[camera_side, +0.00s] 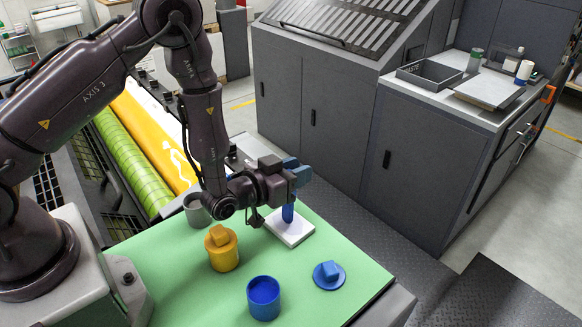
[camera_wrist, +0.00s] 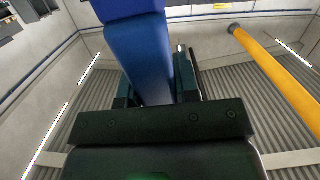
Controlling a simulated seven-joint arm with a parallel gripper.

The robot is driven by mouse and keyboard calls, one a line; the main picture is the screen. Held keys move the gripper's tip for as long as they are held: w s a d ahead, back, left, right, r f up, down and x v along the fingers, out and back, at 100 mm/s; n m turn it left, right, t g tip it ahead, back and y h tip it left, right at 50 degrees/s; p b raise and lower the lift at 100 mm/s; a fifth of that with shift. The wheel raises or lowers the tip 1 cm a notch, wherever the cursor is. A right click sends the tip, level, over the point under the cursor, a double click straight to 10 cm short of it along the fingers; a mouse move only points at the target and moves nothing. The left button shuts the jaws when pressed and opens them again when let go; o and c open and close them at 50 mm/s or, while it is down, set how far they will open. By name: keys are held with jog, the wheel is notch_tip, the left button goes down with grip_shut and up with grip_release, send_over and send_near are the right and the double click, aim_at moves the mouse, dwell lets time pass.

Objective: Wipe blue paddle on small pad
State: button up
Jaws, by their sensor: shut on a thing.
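The blue paddle (camera_side: 288,213) hangs down from my gripper (camera_side: 297,178), its lower end at the white small pad (camera_side: 301,237). I cannot tell for sure whether it touches the pad. In the wrist view the paddle (camera_wrist: 138,52) stands between the fingers of my gripper (camera_wrist: 155,92), which is shut on it. The pad lies flat on the green mat (camera_side: 185,290) near its far edge. The pad does not show in the wrist view.
An open blue pot (camera_side: 263,304) with blue ink stands in front, with its blue lid (camera_side: 329,276) lying to its right. A yellow pot (camera_side: 222,255) with its lid on and a grey pot (camera_side: 196,211) stand left of the pad. The mat's right front is clear.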

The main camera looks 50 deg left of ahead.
notch_tip(320, 180, up, 6)
jog(key=a, duration=0.2)
jog(key=shift+a, duration=0.4)
dwell(2.1)
jog(key=shift+a, duration=0.1)
dwell(0.3)
